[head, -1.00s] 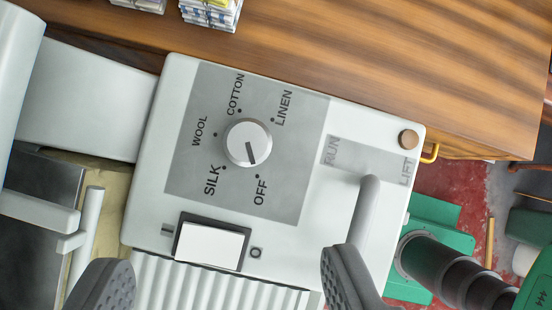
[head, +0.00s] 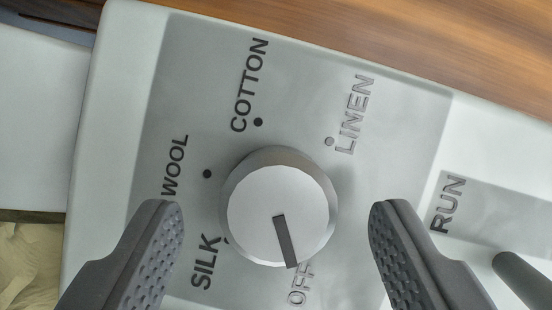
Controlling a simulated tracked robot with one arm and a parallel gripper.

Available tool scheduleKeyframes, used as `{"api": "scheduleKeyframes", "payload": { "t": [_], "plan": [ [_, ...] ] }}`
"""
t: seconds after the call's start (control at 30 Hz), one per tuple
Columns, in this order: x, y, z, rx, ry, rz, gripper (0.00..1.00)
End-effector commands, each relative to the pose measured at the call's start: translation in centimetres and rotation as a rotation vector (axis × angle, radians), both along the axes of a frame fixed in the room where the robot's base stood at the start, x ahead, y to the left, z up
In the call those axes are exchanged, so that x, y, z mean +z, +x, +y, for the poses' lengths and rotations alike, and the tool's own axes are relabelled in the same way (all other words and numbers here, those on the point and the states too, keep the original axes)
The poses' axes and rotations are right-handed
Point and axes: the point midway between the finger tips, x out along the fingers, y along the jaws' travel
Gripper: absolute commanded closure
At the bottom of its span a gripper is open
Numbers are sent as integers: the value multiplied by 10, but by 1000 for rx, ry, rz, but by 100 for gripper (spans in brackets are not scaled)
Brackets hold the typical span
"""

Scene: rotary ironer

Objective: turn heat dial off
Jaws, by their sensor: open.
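The heat dial (head: 272,195) is a round silver knob on a grey panel (head: 400,110) marked COTTON, LINEN, WOOL, SILK and OFF. Its dark pointer line (head: 286,242) points down and slightly right, toward the OFF label (head: 300,285). The knob partly covers the area beside that label, and the OFF dot is hidden. My gripper (head: 278,225) is open, with one grey padded finger on each side of the dial. Both fingers appear apart from the knob, and nothing is held.
The RUN label (head: 447,205) and a grey lever (head: 522,278) are at the right, close to my right finger. A wooden surface (head: 460,40) lies beyond the white housing. Cream cloth (head: 30,262) shows at the lower left.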

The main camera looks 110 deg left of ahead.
Motion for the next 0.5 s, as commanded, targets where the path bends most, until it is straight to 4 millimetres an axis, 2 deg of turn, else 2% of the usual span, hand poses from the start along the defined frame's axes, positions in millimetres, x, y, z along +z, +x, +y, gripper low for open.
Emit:
{"api": "scheduleKeyframes", "payload": {
  "t": [0.2,0.47,0.5],
  "plan": [
    [-13,1,-5,-1,2,1,41],
    [-14,1,-6,-1,1,0,41],
    [-14,1,-6,-1,1,0,47]
  ]
}}
